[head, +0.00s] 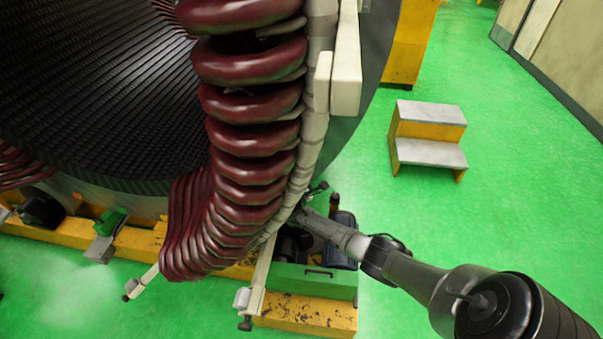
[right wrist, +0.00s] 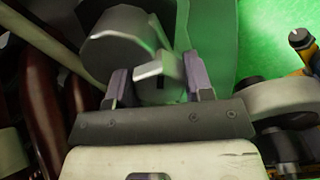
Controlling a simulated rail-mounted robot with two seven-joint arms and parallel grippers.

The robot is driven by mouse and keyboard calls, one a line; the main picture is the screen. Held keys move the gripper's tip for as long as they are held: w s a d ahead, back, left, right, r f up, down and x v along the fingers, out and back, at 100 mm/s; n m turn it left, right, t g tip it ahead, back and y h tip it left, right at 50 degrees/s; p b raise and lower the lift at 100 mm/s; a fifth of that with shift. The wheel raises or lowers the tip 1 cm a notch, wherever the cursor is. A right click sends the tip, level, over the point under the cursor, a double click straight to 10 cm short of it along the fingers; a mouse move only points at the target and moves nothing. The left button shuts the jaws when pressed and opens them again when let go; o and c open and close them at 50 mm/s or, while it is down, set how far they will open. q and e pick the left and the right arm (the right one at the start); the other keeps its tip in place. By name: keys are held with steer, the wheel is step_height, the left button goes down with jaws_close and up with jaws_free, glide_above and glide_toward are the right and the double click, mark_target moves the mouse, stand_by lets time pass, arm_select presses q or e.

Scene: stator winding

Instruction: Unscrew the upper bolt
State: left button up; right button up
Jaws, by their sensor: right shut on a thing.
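My right gripper (right wrist: 158,82) shows in the right wrist view with its two purple-grey fingers on either side of a grey metal piece (right wrist: 154,68), which I take to be the upper bolt. A larger grey round part (right wrist: 118,45) sits just behind it. The bolt's full shape and thread are hidden. In the head view, my right arm comes in from the lower right. Its gripper (head: 304,214) is at the lower right edge of the stator's wound coils (head: 250,140). The grip itself is too small to make out there. My left gripper is not in view.
A yellow base (head: 310,318) with a green box (head: 300,281) lies below the gripper. Clamp arms (head: 258,278) with dark knobs stick out beneath the coils. A yellow step stool (head: 428,140) stands to the right on open green floor (head: 510,185).

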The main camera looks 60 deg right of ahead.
steer(key=n+p, duration=0.2)
steer(key=n, duration=0.2)
steer(key=shift+n, duration=0.8)
steer(key=o, duration=0.7)
steer(key=shift+o, duration=1.1)
